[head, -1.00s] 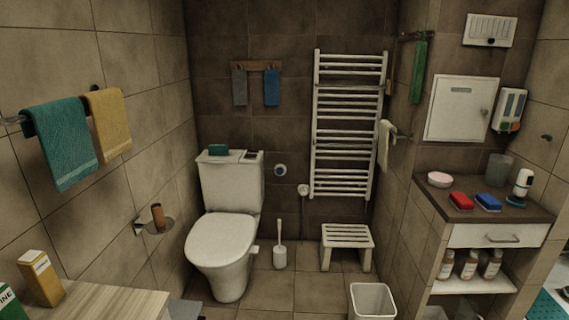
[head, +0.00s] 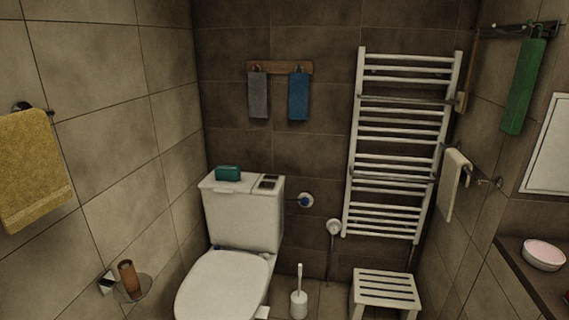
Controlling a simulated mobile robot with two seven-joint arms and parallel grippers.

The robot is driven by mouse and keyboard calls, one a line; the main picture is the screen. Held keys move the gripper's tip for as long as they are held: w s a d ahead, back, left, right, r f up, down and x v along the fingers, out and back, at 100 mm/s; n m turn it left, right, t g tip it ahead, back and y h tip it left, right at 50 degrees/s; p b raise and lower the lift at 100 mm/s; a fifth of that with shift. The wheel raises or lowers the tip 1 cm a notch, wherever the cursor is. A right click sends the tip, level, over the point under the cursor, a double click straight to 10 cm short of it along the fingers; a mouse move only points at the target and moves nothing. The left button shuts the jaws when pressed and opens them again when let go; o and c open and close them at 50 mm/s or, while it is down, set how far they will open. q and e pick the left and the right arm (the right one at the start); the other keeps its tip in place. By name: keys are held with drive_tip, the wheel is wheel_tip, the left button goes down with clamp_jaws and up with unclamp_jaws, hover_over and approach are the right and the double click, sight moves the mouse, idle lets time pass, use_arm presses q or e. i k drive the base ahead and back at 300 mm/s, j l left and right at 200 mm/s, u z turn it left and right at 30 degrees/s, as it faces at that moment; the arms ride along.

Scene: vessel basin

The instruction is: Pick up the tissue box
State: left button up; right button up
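A small teal box (head: 227,173), which looks like the tissue box, sits on top of the white toilet tank (head: 243,212), left of a dark panel on the tank lid. It is upright and nothing covers it. I cannot make out any tissue at its top. Neither of my grippers shows in the head view.
The toilet lid (head: 224,290) is closed in front of the tank. A toilet brush (head: 299,303) and a white slatted stool (head: 387,290) stand to the right. A roll holder (head: 129,281) juts from the left wall. A towel rack (head: 400,145) hangs behind.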

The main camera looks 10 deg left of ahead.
sight(230, 173)
drive_tip(key=i, duration=1.4)
drive_tip(key=i+l+u, duration=0.1)
drive_tip(key=i+u, duration=0.15)
drive_tip(key=i, duration=0.3)
drive_tip(key=i+l+u, duration=0.25)
drive_tip(key=i, duration=0.3)
drive_tip(key=j, duration=0.1)
